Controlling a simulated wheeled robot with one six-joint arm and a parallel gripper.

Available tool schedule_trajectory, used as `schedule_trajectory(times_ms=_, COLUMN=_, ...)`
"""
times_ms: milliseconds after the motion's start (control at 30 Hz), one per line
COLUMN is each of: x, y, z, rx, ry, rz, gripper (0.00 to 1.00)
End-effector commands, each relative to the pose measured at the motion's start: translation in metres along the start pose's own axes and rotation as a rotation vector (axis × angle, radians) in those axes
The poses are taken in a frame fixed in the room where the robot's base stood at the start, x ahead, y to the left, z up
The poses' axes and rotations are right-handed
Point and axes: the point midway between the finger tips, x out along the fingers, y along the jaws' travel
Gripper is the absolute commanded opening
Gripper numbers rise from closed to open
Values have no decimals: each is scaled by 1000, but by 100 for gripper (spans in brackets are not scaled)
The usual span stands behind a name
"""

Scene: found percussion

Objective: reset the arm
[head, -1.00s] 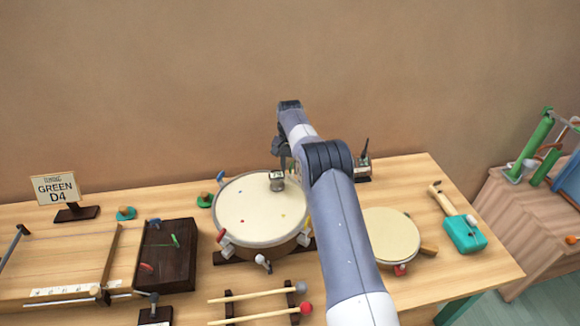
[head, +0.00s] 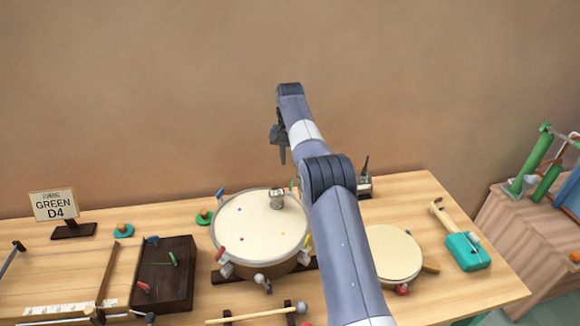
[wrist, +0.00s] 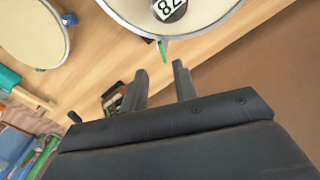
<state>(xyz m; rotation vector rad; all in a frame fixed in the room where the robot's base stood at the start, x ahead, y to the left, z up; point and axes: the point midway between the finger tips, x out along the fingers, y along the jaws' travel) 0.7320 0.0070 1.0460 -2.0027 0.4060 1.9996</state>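My gripper (head: 279,146) hangs from my raised arm, above and behind the big drum, in the head view. In the wrist view my gripper (wrist: 158,80) shows its two fingers apart with nothing between them. The big drum (head: 245,228) stands on the table with a small metal weight (head: 277,198) on its skin near the back right. The wrist view shows this weight (wrist: 168,8) marked 82, at the top edge. My arm hides part of the table between the big drum and the small drum (head: 393,252).
A card reading GREEN D4 (head: 54,205) stands at the back left. A dark box (head: 165,273) and a stringed board (head: 60,270) lie left of the drum. A mallet (head: 255,313) lies in front. A teal-headed tool (head: 468,252) lies at right. The air above the table is clear.

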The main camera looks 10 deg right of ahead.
Motion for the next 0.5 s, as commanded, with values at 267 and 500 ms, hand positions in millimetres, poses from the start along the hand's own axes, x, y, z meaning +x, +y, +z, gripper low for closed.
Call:
schedule_trajectory(times_ms=267, x=-1, y=0, z=0, rx=0, ry=-1, rz=0, gripper=28)
schedule_trajectory(times_ms=500, x=8, y=0, z=0, rx=0, ry=-2, rz=1, gripper=28)
